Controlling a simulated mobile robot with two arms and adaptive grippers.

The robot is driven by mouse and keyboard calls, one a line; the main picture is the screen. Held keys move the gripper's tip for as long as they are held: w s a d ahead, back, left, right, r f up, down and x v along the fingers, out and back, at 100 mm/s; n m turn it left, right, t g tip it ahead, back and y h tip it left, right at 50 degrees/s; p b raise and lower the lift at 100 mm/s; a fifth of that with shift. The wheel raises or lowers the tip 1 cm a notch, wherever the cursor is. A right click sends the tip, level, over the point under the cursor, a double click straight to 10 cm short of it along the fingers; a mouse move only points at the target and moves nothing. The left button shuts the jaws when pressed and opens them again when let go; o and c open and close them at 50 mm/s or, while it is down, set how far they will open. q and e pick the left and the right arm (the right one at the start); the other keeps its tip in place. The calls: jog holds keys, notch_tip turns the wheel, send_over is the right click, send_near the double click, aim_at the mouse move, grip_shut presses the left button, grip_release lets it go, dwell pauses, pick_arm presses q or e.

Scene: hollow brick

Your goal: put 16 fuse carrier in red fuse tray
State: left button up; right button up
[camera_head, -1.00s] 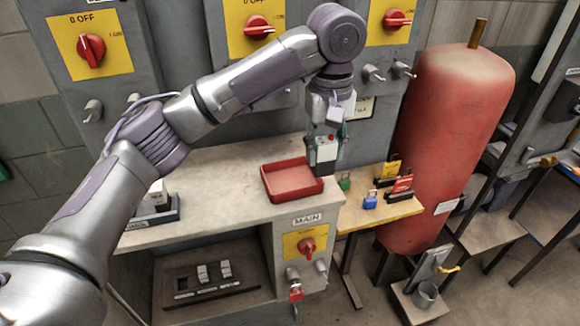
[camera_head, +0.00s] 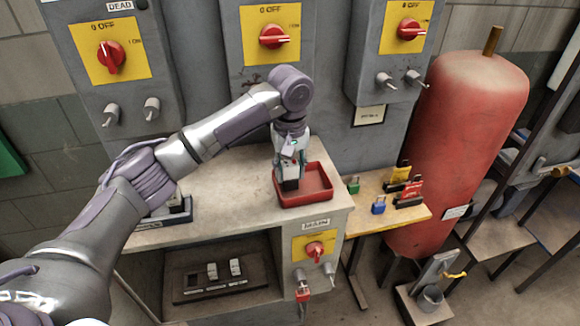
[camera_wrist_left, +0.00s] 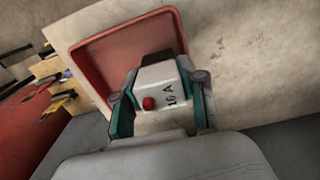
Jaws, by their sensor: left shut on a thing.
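The red fuse tray (camera_head: 318,193) sits on the worktop near its right front corner. My left gripper (camera_head: 290,178) is over the left part of the tray, pointing down, shut on the 16 fuse carrier. In the left wrist view the carrier (camera_wrist_left: 158,88) is a white block with a red button and the mark "16 A", held between the teal fingers (camera_wrist_left: 160,104). Its dark lower end (camera_wrist_left: 158,66) lies over the tray (camera_wrist_left: 88,54). I cannot tell whether it touches the tray floor. My right gripper is not in view.
A grey holder with a white-and-black carrier (camera_head: 178,204) stands at the worktop's left, partly behind my arm. Several padlocks and tags, including a blue padlock (camera_head: 379,204), lie on the side shelf. A red cylinder (camera_head: 463,130) stands at the right. Switch panels rise behind the worktop.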

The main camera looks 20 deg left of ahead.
pick_arm(q)
jog(key=shift+f, duration=0.2)
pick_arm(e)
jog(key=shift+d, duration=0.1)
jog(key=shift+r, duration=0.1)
pick_arm(q)
jog(key=shift+f, duration=0.1)
jog(key=o, duration=1.2)
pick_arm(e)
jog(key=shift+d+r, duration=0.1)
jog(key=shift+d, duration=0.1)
